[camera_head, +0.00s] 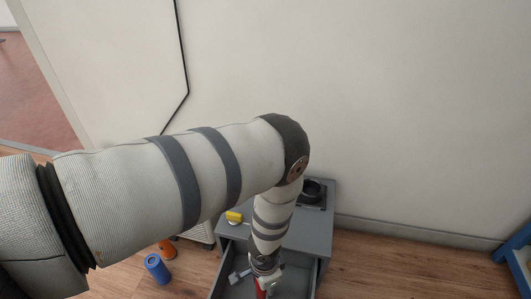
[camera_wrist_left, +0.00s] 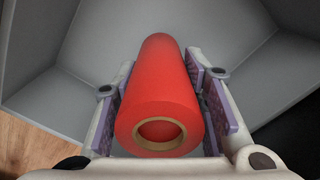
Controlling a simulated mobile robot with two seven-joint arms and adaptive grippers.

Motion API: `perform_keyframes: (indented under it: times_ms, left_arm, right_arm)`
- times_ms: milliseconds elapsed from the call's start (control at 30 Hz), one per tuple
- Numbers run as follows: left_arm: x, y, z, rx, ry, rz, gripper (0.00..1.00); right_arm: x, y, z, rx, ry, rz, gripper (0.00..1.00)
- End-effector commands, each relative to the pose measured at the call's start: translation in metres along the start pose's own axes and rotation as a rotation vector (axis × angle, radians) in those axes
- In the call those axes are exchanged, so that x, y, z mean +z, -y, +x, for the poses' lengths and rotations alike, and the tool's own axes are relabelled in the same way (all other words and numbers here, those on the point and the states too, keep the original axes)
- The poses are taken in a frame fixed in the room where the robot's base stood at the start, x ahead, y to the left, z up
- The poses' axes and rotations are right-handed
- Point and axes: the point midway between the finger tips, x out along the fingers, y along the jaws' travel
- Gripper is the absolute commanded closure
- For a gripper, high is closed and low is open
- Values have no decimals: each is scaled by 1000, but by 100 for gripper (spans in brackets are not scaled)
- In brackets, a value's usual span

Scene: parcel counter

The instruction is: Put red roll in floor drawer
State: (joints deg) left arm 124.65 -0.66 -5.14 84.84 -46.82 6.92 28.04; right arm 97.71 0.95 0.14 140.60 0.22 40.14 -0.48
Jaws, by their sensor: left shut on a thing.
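The red roll (camera_wrist_left: 162,88) is between the two purple-padded fingers of my left gripper (camera_wrist_left: 160,95) in the left wrist view. The gripper is shut on it. In the head view only a small part of the red roll (camera_head: 261,290) shows at the bottom, below my left wrist. The open grey floor drawer (camera_head: 237,287) is pulled out of a grey cabinet. The roll is over or inside the drawer; its height above the drawer floor is unclear. Grey drawer walls (camera_wrist_left: 45,55) surround the roll in the wrist view. My right gripper is not in view.
Blue-framed furniture (camera_head: 512,245) is at far right.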

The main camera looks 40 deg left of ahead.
Motion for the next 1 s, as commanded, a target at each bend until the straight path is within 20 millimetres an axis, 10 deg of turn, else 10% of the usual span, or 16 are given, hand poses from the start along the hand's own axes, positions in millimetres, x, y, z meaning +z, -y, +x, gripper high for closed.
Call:
perform_keyframes:
  times_ms: [467, 500, 567, 1000]
  left_arm:
    - [1, 0, 27, 0, 1, -1, 94]
    - [1, 0, 26, 0, 1, -1, 52]
    - [1, 0, 26, 0, 1, -1, 42]
    - [-1, 1, -5, -2, -4, -1, 42]
  right_arm:
    - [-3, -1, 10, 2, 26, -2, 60]
    - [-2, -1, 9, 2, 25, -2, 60]
    - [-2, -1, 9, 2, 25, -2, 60]
    - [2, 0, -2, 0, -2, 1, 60]
